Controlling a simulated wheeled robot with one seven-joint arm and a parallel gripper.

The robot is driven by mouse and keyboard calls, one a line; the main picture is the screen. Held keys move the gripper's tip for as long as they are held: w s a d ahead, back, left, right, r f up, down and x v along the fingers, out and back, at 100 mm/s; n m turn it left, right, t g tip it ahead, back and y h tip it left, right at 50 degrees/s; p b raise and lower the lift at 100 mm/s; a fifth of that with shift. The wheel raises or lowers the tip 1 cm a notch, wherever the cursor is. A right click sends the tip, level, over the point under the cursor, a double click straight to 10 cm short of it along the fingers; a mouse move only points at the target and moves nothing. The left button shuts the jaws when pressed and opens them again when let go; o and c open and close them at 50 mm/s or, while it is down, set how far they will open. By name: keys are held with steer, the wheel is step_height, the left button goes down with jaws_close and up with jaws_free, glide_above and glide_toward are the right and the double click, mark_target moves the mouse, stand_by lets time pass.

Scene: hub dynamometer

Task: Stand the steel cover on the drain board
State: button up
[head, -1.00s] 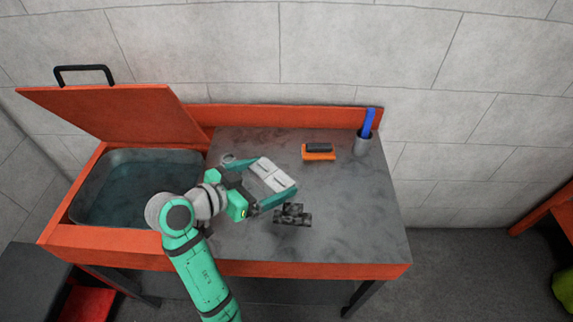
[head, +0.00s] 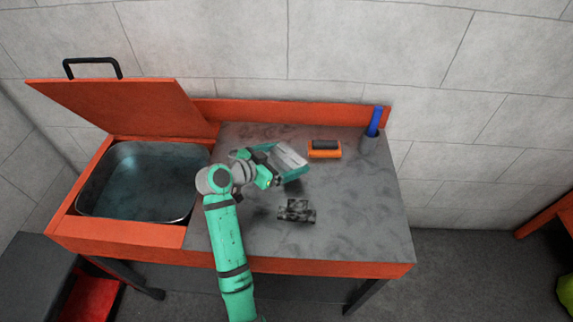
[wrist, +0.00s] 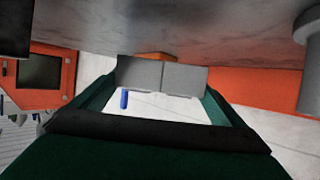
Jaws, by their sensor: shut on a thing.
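The steel cover (head: 291,156) is a light grey plate, held tilted between the green fingers of my gripper (head: 281,165). In the wrist view the cover (wrist: 140,73) shows as two grey faces with a seam, spanning the gap between the fingers (wrist: 160,95). My gripper is shut on it. The drain board appears to be the grey, stained worktop (head: 350,220) to the right of the basin. The cover is over this top; whether its lower edge touches is hard to tell.
A dark blotchy part (head: 297,211) lies in front of the gripper. An orange and black brush (head: 324,149) lies behind right. A grey cup (head: 370,143) holds a blue handle (head: 375,121). Left is a liquid-filled basin (head: 140,180) with its orange lid (head: 125,106) raised. The right of the top is clear.

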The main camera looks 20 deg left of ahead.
mark_target(281, 166)
steer(key=shift+w+f, duration=0.25)
steer(key=shift+f, duration=1.5)
steer(key=shift+f, duration=0.1)
steer(key=o, duration=1)
steer(key=shift+f, duration=0.1)
steer(key=shift+o, duration=0.2)
steer(key=shift+r, duration=0.2)
steer(key=v, duration=1.2)
steer(key=shift+f, duration=0.1)
